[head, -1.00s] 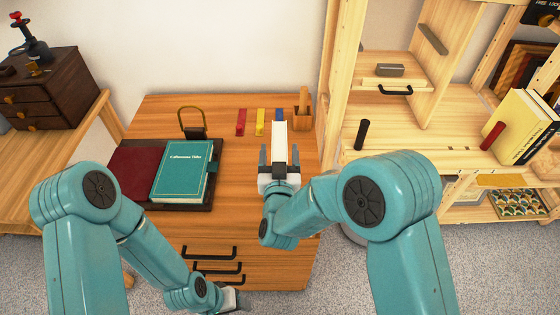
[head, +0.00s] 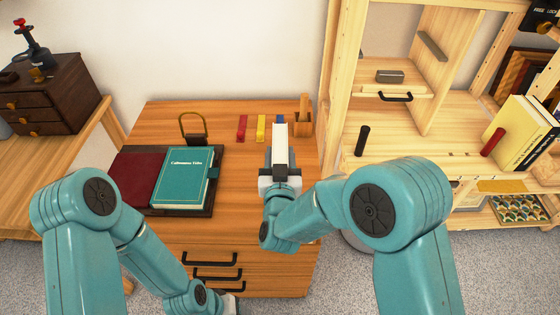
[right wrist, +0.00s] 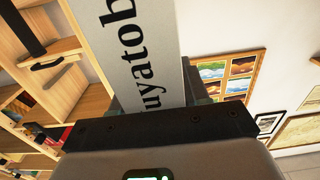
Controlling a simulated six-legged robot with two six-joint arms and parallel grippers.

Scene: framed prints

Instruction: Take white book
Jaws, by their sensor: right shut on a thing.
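The white book (head: 280,137) stands at the right part of the wooden desk, its narrow spine facing me. My right gripper (head: 280,160) is shut on it, with one finger on each side of the spine. In the right wrist view the pale spine (right wrist: 140,50) with large black letters rises between the jaws. My left gripper (head: 230,304) shows only in part at the bottom of the head view, low in front of the desk drawers; its jaws cannot be made out.
A teal book (head: 184,178) and a dark red book (head: 137,180) lie on a dark tray at the desk's left. Red (head: 242,128), yellow (head: 261,127) and blue small items lie behind, beside a wooden holder (head: 304,122). A wooden shelf (head: 400,130) stands close on the right.

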